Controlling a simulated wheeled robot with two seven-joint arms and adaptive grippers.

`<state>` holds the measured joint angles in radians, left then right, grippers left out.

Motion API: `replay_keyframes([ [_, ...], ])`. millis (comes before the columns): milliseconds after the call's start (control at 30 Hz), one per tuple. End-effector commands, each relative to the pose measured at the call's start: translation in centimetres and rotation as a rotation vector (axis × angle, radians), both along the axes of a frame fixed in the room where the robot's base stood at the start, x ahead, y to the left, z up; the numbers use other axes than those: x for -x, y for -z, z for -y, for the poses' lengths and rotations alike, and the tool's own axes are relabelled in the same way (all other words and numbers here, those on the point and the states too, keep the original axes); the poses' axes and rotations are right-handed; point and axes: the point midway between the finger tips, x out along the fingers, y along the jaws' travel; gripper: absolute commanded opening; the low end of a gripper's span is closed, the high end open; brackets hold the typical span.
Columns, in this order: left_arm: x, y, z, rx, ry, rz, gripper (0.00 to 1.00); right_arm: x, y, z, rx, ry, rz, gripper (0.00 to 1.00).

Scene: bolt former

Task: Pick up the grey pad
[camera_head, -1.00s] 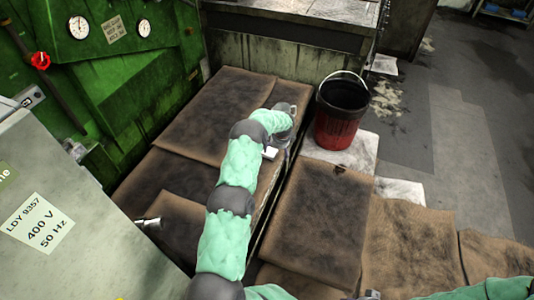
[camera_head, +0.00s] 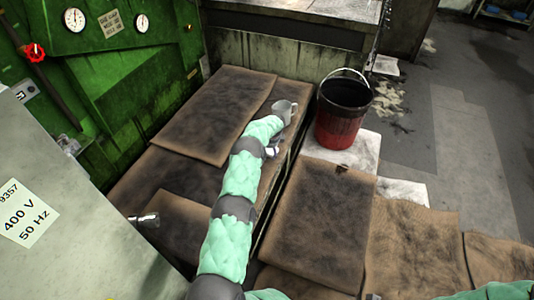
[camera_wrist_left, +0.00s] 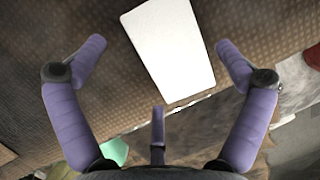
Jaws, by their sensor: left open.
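The grey pad (camera_wrist_left: 172,55) shows in the left wrist view as a pale, nearly white rectangle, slightly tilted, over a brown textured sheet. My left gripper (camera_wrist_left: 162,47) is open, with one purple finger on each side of the pad and a gap on both sides. The fingers do not appear to touch it. The pad's far end reaches the top edge of that view. In the head view my left arm reaches over the brown sheets and largely hides the gripper and the pad. My right gripper is out of view.
Brown stained sheets (camera_head: 215,110) cover the low surface, with more sheets (camera_head: 318,225) on the right. A red and black bucket (camera_head: 341,115) stands right of my arm. A green machine (camera_head: 125,75) and a grey cabinet (camera_head: 75,225) border the left. The floor at right is open.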

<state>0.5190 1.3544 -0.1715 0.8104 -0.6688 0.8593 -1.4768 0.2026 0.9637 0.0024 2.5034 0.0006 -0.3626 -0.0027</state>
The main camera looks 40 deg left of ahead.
Motion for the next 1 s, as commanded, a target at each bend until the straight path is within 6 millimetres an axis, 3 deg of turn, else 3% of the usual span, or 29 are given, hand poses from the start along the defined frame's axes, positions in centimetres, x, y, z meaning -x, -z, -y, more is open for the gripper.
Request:
replay_keyframes([
  [133,-0.2,1.8,-0.4,-0.001,-0.001,0.002,1.0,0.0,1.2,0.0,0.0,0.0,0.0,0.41],
  [467,-0.2,2.0,-0.6,-0.001,0.0,0.002,1.0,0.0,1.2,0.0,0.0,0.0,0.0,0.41],
  [533,-0.2,2.0,-0.6,-0.001,0.0,0.001,0.82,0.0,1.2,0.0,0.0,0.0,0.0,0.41],
  [767,-0.1,2.1,-0.6,-0.001,0.0,0.001,0.72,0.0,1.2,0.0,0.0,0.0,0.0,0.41],
  [1000,0.0,2.3,-0.6,-0.001,0.001,-0.001,0.72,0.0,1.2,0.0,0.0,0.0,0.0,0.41],
])
